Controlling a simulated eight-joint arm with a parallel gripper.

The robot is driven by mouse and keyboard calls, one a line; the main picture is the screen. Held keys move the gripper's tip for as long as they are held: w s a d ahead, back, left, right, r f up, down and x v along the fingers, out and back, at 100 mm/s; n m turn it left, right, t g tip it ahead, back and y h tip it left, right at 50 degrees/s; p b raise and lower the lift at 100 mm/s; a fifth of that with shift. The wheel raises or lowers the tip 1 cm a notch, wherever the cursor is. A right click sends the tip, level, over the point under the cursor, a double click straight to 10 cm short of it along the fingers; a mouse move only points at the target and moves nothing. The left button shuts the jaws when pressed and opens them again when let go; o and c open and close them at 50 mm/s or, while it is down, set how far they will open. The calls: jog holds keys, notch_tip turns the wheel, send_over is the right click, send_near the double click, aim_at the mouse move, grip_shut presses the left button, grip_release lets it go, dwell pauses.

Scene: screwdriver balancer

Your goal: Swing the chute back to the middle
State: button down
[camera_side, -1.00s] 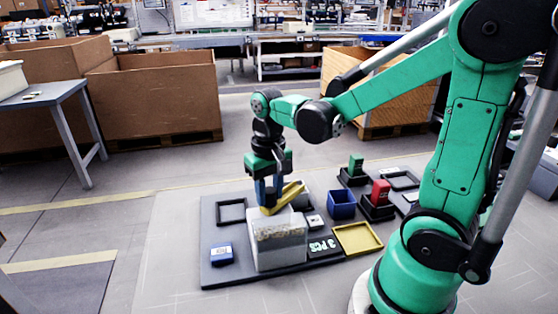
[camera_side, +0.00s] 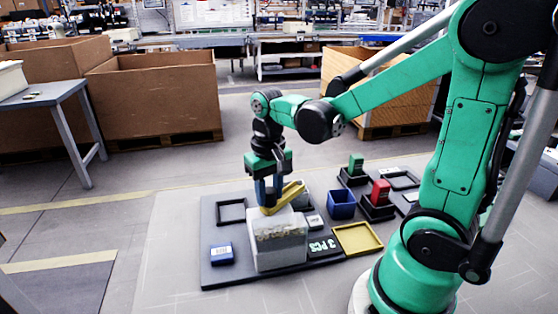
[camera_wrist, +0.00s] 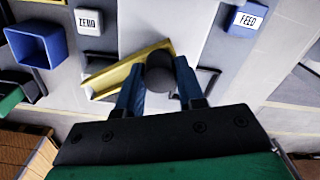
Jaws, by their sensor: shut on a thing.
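In the wrist view the chute (camera_wrist: 125,74) runs from between my fingers to the lower left. My gripper (camera_side: 268,200) is down at the chute's near end. In the wrist view my gripper's (camera_wrist: 161,78) blue fingers are shut on a dark round knob (camera_wrist: 161,74) at that end.
A blue FEED block (camera_side: 221,254) and a black square frame (camera_side: 231,212) lie left of the hopper. On the right are a blue bin (camera_side: 341,204), a yellow tray (camera_side: 358,239) and a red block (camera_side: 380,192) on a dark stand. A ZERO button (camera_wrist: 89,21) shows in the wrist view.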

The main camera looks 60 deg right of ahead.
dwell(0.4)
jog(key=n, duration=0.5)
jog(key=shift+n, duration=0.3)
jog(key=n, duration=0.5)
dwell(0.4)
jog(key=c, duration=0.5)
grip_release()
jog(key=shift+c, duration=0.2)
jog(key=shift+r, duration=0.1)
jog(key=shift+r, duration=2.7)
